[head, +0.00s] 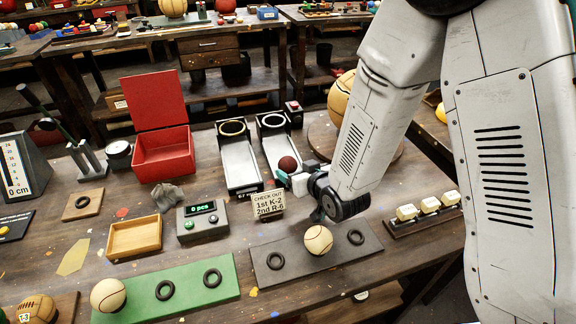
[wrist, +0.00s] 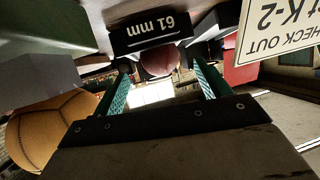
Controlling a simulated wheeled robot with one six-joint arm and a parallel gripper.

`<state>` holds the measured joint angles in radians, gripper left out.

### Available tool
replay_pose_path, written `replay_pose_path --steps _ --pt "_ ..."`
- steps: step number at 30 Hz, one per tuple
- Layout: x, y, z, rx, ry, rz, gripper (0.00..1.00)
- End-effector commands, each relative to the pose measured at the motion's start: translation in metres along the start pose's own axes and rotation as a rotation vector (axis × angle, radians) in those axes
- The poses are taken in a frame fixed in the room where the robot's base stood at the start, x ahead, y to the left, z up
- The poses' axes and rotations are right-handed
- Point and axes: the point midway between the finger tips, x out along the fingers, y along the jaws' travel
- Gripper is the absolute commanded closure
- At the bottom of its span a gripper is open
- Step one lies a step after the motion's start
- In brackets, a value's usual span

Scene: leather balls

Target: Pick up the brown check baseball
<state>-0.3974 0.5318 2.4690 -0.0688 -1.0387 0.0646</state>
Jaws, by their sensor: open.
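A small red-brown ball (head: 288,164) rests in the right-hand metal channel; it is the closest match I see to the brown check baseball, though its pattern is too small to tell. My gripper (head: 295,173) is at the near side of this ball, reaching in low from the right, with its fingers apart. In the wrist view the same ball (wrist: 159,62) shows between the two green fingertips (wrist: 161,72), below the "61 mm" label. It appears just ahead of the fingers; contact cannot be told. Part of the ball is hidden by the label block.
Cream baseballs stand on the dark board (head: 371,246) and green board (head: 190,290). A brown laced ball (head: 38,309) is at the lower left. A large orange ball (head: 340,93) stands behind my arm. A "CHECK OUT" sign (head: 268,203) is close to my gripper.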

Motion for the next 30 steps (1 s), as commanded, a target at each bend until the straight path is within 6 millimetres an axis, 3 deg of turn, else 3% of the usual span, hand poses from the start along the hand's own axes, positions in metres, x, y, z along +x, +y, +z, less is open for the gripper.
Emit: replay_pose_path --steps 9,18,24,30 --pt "0.047 0.0 0.0 0.0 0.0 0.0 0.24" --pt "0.053 0.0 0.0 0.0 -0.001 0.0 0.24" --pt "0.053 0.0 0.0 0.0 -0.001 0.0 0.72" --pt "0.052 0.0 0.0 0.0 0.0 0.0 0.77"
